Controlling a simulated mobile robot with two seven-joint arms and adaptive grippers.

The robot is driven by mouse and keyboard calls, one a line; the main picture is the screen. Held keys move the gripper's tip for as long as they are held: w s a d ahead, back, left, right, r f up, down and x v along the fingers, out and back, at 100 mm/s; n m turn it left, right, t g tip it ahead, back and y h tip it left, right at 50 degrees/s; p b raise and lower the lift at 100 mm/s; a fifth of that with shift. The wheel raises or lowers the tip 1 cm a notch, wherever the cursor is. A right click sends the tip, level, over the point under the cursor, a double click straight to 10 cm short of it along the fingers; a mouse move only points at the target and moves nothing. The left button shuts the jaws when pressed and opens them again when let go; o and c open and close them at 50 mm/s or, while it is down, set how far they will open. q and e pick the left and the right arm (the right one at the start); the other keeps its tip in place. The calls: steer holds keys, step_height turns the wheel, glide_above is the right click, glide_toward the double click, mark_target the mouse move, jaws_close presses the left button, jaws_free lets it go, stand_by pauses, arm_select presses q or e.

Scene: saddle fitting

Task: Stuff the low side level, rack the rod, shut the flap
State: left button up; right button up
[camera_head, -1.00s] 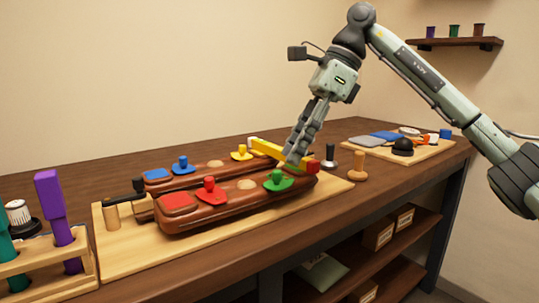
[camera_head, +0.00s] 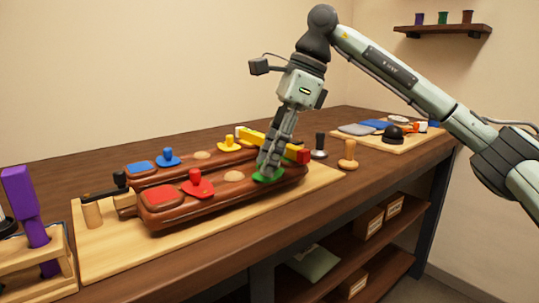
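Two brown padded saddle panels lie side by side on a pale board (camera_head: 115,262). The front panel (camera_head: 205,211) has a red patch (camera_head: 158,196), a red knobbed flap (camera_head: 197,186) and a green knobbed piece (camera_head: 268,176). The rear panel (camera_head: 184,167) has a blue patch (camera_head: 140,167), blue knob (camera_head: 168,158) and yellow knob (camera_head: 229,145). A yellow bar (camera_head: 262,142) with a red end lies across the panels' right end. A purple rod (camera_head: 20,195) stands in the wooden rack (camera_head: 40,256). My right gripper (camera_head: 269,167) is at the green piece, covering its knob; its grip is unclear. My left gripper is out of view.
A black peg (camera_head: 319,147) and a tan peg (camera_head: 348,155) stand right of the panels. A board with pads and a black dome (camera_head: 393,132) lies at the back right. A tan cylinder (camera_head: 92,214) and dark-handled tool (camera_head: 103,192) sit by the panels' left end.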

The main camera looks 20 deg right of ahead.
jaws_close()
